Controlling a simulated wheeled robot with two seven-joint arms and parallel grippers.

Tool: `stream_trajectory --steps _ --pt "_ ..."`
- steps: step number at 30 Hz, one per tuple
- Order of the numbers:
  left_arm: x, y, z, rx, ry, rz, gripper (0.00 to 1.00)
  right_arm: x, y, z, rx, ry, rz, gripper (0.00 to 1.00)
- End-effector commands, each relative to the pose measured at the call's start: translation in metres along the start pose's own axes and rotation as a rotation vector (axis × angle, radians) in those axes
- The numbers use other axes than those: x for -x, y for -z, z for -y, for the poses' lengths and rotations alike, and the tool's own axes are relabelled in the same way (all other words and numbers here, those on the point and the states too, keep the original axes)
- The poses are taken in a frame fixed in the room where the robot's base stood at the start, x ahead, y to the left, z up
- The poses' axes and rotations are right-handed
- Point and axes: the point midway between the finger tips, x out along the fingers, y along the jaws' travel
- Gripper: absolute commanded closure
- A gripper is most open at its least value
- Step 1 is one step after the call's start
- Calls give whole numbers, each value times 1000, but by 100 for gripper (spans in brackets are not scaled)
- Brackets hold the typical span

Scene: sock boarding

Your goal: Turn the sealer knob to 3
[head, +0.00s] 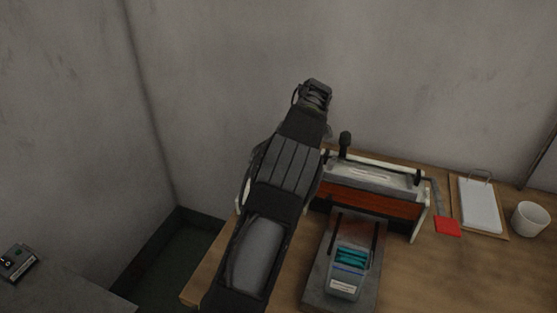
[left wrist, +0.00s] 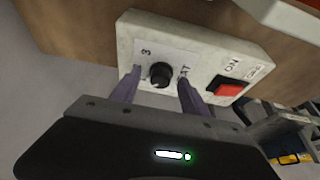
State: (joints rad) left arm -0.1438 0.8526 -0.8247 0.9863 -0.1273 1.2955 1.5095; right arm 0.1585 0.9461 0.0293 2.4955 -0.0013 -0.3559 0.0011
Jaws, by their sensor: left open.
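The sealer (head: 372,199) stands on the wooden table in the head view, a long red-brown and white device with a dark-knobbed lever. In the left wrist view its white control panel (left wrist: 207,52) carries a black round knob (left wrist: 160,75), with a "3" printed near it. A red switch (left wrist: 226,86) marked "ON" is beside the knob. My left gripper (left wrist: 156,88) is open, its two fingers on either side of the knob; I cannot tell whether they touch it. In the head view my left arm hides the panel and knob. My right gripper is not in view.
A grey stand with a teal-topped pack (head: 348,272) is in front of the sealer. A red square (head: 447,226), a clipboard (head: 479,205) and a white cup (head: 530,219) are to its right. A grey device (head: 18,262) sits on a surface far left.

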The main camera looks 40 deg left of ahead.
Motion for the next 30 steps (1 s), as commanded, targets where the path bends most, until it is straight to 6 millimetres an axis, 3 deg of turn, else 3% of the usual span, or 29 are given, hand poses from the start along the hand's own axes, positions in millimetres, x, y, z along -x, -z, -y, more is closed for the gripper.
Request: stream_trajectory --steps 20,30 --pt "0 0 0 0 0 0 99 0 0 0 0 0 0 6" --pt "0 0 0 -10 -5 1 100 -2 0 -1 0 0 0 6"
